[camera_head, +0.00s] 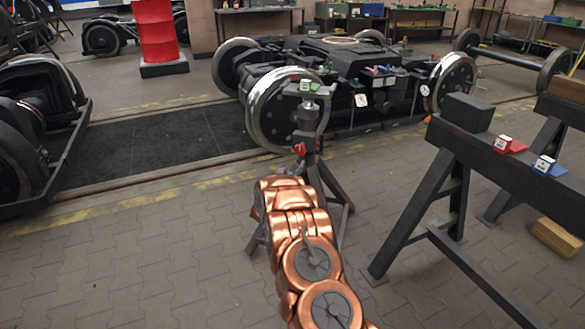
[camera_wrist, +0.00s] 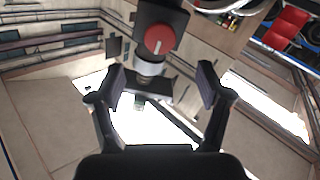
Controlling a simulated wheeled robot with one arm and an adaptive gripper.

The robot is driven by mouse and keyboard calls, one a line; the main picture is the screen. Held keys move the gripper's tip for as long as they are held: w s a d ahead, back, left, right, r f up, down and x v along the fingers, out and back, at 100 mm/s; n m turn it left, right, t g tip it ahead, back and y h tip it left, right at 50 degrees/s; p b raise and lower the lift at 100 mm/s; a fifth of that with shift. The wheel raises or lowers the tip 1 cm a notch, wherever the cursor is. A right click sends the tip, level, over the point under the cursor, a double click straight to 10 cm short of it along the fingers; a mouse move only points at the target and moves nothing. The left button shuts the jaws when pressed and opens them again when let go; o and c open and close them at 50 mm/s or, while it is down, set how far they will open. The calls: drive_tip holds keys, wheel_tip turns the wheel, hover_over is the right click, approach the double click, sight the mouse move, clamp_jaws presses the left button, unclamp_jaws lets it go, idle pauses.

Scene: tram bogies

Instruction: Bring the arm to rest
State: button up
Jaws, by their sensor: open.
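My copper arm reaches from the bottom of the head view toward a grey tripod stand (camera_head: 308,120). The stand has a red knob (camera_head: 299,149) on its side and a small green-and-white item (camera_head: 309,86) on top. The end of my arm shows near the stand, but the fingers cannot be made out there. In the wrist view my gripper (camera_wrist: 162,86) is open, with its two dark fingers apart. Beyond the fingers is a dark post with a red round knob (camera_wrist: 160,39) and a pale collar. I see nothing gripped.
A bogie (camera_head: 340,75) with shiny wheels stands behind the tripod. A dark trestle (camera_head: 470,140) at the right carries a red item (camera_head: 509,145) and a blue item (camera_head: 548,166). A red barrel (camera_head: 157,35) stands at the back left. Paved floor (camera_head: 130,260) at the lower left is clear.

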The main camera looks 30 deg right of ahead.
idle(0.4)
drive_tip(key=a+r+n+y+p, duration=0.3)
drive_tip(key=a+r+y+p, duration=0.5)
drive_tip(key=a+r, duration=0.75)
drive_tip(key=s+a+r+n+g+y+p, duration=0.1)
drive_tip(key=s+a+r+g+y+p, duration=0.15)
drive_tip(key=s+a+r, duration=0.35)
drive_tip(key=s+a+r+n+g+y+p, duration=0.1)
drive_tip(key=s+a+r+y+p, duration=0.25)
drive_tip(key=s+a, duration=0.45)
drive_tip(key=s+a+r+g+p, duration=0.2)
drive_tip(key=s+r, duration=0.1)
drive_tip(key=s, duration=0.4)
drive_tip(key=s+a+r+n+g+p, duration=0.1)
drive_tip(key=s+r+g+p, duration=0.1)
drive_tip(key=s, duration=0.6)
drive_tip(key=s+a+r+g+p, duration=0.1)
drive_tip(key=s+a+r, duration=0.15)
drive_tip(key=s, duration=0.45)
drive_tip(key=s+d+r+g+p, duration=0.1)
drive_tip(key=s+r+g+p, duration=0.1)
drive_tip(key=s, duration=0.7)
drive_tip(key=s+d+r+g+p, duration=0.2)
drive_tip(key=s, duration=0.7)
drive_tip(key=s+d+r+g+h+p, duration=0.1)
drive_tip(key=s+r+g+p, duration=0.1)
drive_tip(key=s, duration=0.8)
drive_tip(key=shift+d+r+m, duration=0.2)
drive_tip(key=shift+d+m, duration=0.1)
drive_tip(key=shift+d, duration=0.05)
